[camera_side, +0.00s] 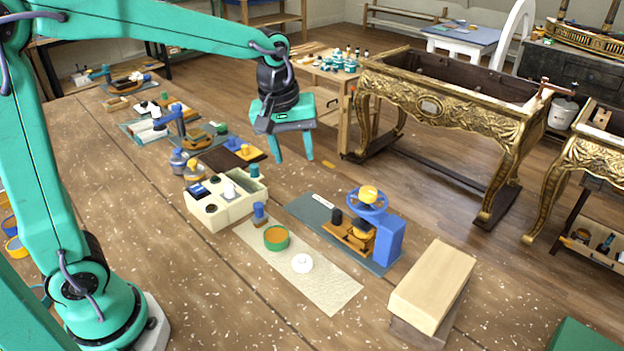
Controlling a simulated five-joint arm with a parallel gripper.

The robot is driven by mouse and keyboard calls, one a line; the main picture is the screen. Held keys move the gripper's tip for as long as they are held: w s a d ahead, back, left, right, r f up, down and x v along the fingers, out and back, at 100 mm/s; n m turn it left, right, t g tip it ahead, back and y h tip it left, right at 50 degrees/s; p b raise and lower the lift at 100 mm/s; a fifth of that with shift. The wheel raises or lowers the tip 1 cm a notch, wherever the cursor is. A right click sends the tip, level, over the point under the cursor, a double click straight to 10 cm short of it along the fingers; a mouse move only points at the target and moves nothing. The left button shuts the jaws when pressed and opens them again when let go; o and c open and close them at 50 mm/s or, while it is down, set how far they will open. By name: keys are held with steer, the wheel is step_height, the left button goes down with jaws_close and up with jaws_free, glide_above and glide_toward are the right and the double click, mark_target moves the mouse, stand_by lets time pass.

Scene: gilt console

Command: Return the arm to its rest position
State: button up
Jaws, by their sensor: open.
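My arm, teal with black joints, rises at the left of the side view and reaches across the top. My gripper (291,155) hangs from its end with the fingers pointing down. The two teal fingers are apart, and nothing shows between them. In the picture it is above and behind the cream tray, near the table's far edge. I cannot tell its exact height over the table.
Below my gripper stand a cream compartment tray (212,220), a pale sheet (330,292) with a green-orange pot (276,238), a blue-wheeled device (368,205) on a dark mat, and a wooden block (432,285). A gilt console (440,110) stands beyond the table.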

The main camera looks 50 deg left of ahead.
steer(key=s+a+r+m+t, duration=0.1)
steer(key=s+m, duration=0.3)
steer(key=s, duration=0.5)
steer(key=s+a+r+m+t, duration=0.1)
steer(key=s+a+m+t, duration=0.1)
steer(key=s+m, duration=0.3)
steer(key=s, duration=0.4)
steer(key=shift+a, duration=0.15)
